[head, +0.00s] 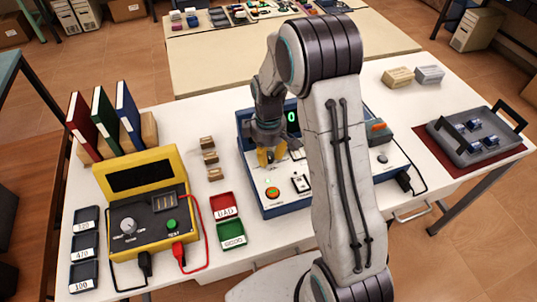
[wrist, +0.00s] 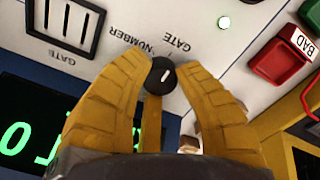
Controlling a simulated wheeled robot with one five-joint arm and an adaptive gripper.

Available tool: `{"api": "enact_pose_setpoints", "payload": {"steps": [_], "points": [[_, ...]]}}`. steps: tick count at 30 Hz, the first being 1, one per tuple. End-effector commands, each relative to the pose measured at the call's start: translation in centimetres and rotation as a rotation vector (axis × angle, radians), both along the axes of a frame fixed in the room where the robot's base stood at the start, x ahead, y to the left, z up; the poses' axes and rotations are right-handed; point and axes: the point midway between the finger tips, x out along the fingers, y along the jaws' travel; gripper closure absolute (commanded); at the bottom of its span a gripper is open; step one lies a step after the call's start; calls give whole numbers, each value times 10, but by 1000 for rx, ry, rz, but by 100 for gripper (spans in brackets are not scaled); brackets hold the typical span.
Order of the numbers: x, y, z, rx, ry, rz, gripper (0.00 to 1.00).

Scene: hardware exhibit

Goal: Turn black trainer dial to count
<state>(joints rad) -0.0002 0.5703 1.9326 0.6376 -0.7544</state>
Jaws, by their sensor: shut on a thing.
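The trainer is a blue case with a white panel (head: 256,182) on the white table. The black dial (wrist: 161,76) with a white pointer mark shows on this panel in the wrist view. My gripper (wrist: 163,70) has its yellow fingers closed around the dial. In the head view my gripper (head: 271,157) is low over the panel and hides the dial. Upside-down labels reading NUMBER and GATE lie near the dial; I see no count label. The green display (wrist: 22,138) shows a 0 and part of another character.
A yellow tester (head: 150,205) with red and black leads stands to the left. The red BAD tray (head: 226,205) and a green tray (head: 231,235) sit just left of the trainer. A grey case (head: 476,140) lies at the right. My arm hides the trainer's middle.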

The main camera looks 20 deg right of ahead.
Motion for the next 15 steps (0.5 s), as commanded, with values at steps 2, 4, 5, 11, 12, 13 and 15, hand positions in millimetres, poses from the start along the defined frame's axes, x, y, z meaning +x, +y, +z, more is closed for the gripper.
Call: {"api": "enact_pose_setpoints", "payload": {"steps": [2,4,5,11,12,13,15], "points": [[-1,0,-2,-1,2,-32,100],[0,0,-3,0,1,-73,100],[0,0,-3,0,1,-92,100],[0,0,-3,0,1,-256,100],[-1,0,-3,0,2,-292,100],[-1,0,-3,0,2,-318,100],[-1,0,-3,0,2,-378,100]]}}
